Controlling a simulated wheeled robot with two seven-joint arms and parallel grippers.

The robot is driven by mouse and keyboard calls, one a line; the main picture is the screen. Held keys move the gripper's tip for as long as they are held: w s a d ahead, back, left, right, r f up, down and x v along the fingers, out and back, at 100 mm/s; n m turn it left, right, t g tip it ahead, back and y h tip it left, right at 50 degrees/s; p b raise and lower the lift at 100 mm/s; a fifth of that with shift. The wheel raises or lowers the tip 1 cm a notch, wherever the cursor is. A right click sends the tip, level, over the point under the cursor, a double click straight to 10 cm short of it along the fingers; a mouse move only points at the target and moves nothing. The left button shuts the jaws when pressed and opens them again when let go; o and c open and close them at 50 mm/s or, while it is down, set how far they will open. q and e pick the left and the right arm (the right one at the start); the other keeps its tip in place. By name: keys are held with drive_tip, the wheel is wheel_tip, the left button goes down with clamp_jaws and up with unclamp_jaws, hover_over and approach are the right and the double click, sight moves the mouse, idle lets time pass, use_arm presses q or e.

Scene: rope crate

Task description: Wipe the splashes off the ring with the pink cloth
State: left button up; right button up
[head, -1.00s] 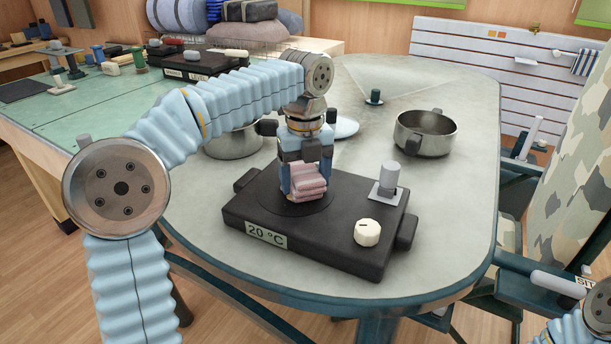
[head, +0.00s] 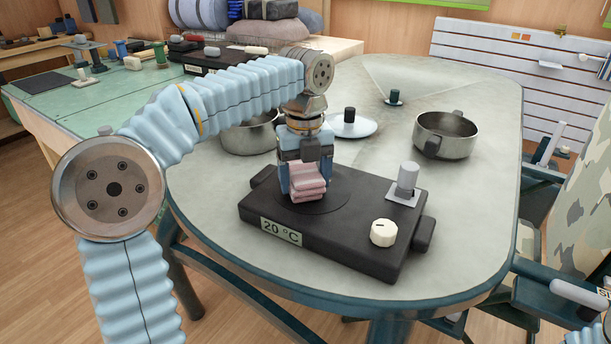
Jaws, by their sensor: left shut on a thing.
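The pink cloth (head: 308,184) is a folded pad held in my left gripper (head: 305,178), which points down and is shut on it. The cloth is over the dark round ring (head: 335,199) on top of the black hot plate (head: 340,238), and seems to touch it. The gripper and cloth hide part of the ring. I can make out no splashes on the part that shows. The hot plate has a "20 °C" display (head: 281,232) and a white knob (head: 383,232). My right gripper is not in view.
A grey cylinder on a square plate (head: 407,181) stands at the hot plate's back right. Behind are a steel pot (head: 446,136), another pot (head: 248,136) partly behind my left arm, and a lid (head: 350,126). The grey table (head: 470,215) is clear at the right.

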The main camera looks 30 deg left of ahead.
sight(321, 175)
use_arm(q)
drive_tip(key=shift+w+d+p, duration=0.85)
drive_tip(key=shift+d+p, duration=0.15)
drive_tip(key=shift+p, duration=0.05)
drive_tip(key=shift+w+d+f, duration=0.1)
drive_tip(key=shift+w+d, duration=0.2)
drive_tip(key=shift+d, duration=0.05)
drive_tip(key=shift+s+a, duration=0.1)
drive_tip(key=shift+s+a, duration=1.1)
drive_tip(key=shift+a, duration=0.2)
drive_tip(key=shift+w+d+p, duration=0.45)
drive_tip(key=shift+d+p, duration=0.1)
drive_tip(key=shift+w+d+f, duration=0.1)
drive_tip(key=shift+w+d, duration=0.6)
drive_tip(key=shift+d, duration=0.15)
